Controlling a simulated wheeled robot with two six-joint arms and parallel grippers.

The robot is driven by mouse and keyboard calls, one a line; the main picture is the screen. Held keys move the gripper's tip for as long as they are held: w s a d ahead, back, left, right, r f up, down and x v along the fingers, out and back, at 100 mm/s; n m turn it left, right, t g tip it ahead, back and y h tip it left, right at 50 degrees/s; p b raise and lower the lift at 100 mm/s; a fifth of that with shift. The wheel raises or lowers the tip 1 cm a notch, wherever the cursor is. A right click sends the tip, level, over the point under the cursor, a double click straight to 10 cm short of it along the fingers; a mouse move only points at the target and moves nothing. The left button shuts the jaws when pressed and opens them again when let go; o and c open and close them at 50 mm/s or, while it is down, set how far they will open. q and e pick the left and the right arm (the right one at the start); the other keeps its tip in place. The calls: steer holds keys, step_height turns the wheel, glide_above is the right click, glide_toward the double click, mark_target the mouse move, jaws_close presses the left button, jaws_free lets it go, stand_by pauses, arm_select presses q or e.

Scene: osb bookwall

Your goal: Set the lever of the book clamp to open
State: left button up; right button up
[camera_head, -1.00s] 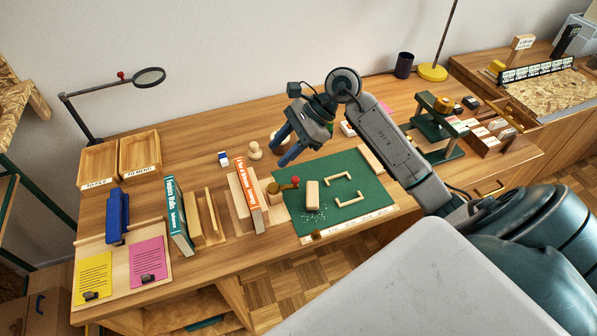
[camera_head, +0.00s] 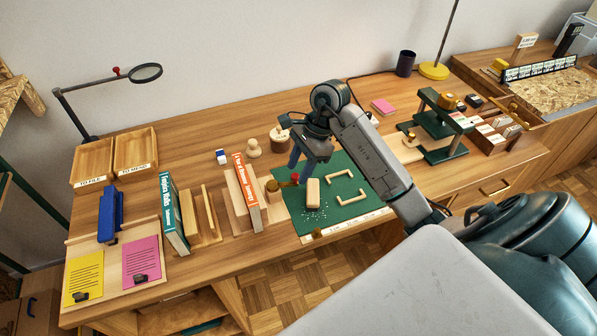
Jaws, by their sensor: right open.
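The book clamp (camera_head: 236,205) is a wooden holder on the desk with an orange-spined book (camera_head: 246,195) standing upright in it. Its lever (camera_head: 284,183) sits on the clamp's right side and points right, ending in a red knob (camera_head: 295,178). My right gripper (camera_head: 299,168) is open and empty, pointing down over the mat's left edge. Its fingertips are close to the red knob; I cannot tell whether they touch it. My left gripper is not in view.
A green cutting mat (camera_head: 350,218) lies right of the clamp, with a wooden block (camera_head: 313,192) and two wooden brackets. A teal book (camera_head: 174,220) stands to the left. A wooden peg (camera_head: 253,149) and a round wooden piece (camera_head: 280,140) stand behind.

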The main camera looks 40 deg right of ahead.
steer(key=shift+a+f, duration=0.15)
steer(key=shift+f, duration=0.2)
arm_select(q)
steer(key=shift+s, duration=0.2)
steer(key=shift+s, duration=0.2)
arm_select(e)
steer(key=shift+c, duration=0.4)
jaws_close()
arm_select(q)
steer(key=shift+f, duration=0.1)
